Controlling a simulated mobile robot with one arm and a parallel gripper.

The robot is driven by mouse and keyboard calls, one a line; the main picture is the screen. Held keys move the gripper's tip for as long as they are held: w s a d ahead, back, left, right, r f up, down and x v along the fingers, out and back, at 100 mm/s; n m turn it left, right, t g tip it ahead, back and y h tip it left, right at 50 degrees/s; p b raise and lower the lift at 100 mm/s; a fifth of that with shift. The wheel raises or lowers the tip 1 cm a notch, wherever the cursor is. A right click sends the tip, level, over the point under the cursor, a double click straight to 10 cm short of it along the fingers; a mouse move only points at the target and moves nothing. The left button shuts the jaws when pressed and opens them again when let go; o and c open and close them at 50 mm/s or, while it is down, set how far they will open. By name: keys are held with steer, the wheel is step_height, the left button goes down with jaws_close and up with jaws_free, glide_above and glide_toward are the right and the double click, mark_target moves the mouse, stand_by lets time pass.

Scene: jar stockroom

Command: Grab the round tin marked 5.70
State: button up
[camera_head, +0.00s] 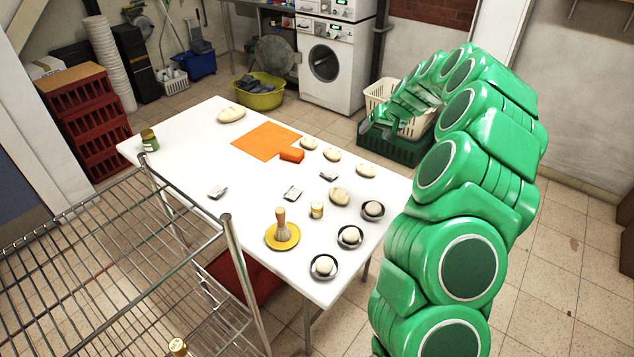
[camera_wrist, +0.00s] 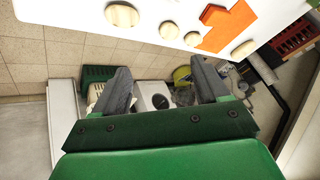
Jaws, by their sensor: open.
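I can read no 5.70 mark in either view, so I cannot tell which thing is the named tin. A small pale jar (camera_head: 317,210) and a green jar with a gold band (camera_head: 149,140) stand on the table. My gripper (camera_wrist: 163,82) is open and empty, beyond the table's far right edge. Its two dark fingers are apart in the wrist view.
The white table (camera_head: 185,180) also bears a brush on a yellow plate (camera_head: 283,243), an orange cloth (camera_head: 262,140), an orange block (camera_head: 292,155), pale flat lumps and small silvery pieces (camera_head: 218,192). A wire rack (camera_head: 110,260) stands at the near left. Crates and a washing machine (camera_head: 330,65) stand behind.

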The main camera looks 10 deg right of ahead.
steer(key=s+a+f+m+g+y, duration=0.1)
steer(key=s+a+f+m+y, duration=0.1)
steer(key=s+a+f+m, duration=0.35)
steer(key=s+a+f+m+g+y, duration=0.1)
steer(key=s+a+f+m+y, duration=0.15)
steer(key=f, duration=0.55)
steer(key=m+t+y, duration=0.2)
steer(key=m+y, duration=0.2)
steer(key=m, duration=0.8)
glide_toward(317, 208)
steer(key=shift+w+a+f+h, duration=0.15)
steer(key=shift+w+a+f, duration=0.1)
steer(key=shift+w+f, duration=0.3)
steer(key=shift+w+a+f+h, duration=0.1)
steer(key=shift+w+a+f, duration=0.15)
steer(key=shift+w+f, duration=0.3)
steer(key=m, duration=0.1)
steer(key=s+a+m+t, duration=0.1)
steer(key=m, duration=0.1)
steer(key=shift+f, duration=0.35)
steer(key=shift+w+r+x, duration=0.15)
steer(key=shift+x, duration=1.8)
steer(key=shift+w+r+x, duration=0.1)
steer(key=shift+w+x, duration=0.05)
steer(key=shift+x, duration=1.8)
steer(key=shift+d, duration=0.1)
steer(key=shift+c, duration=0.5)
steer(key=c, duration=1)
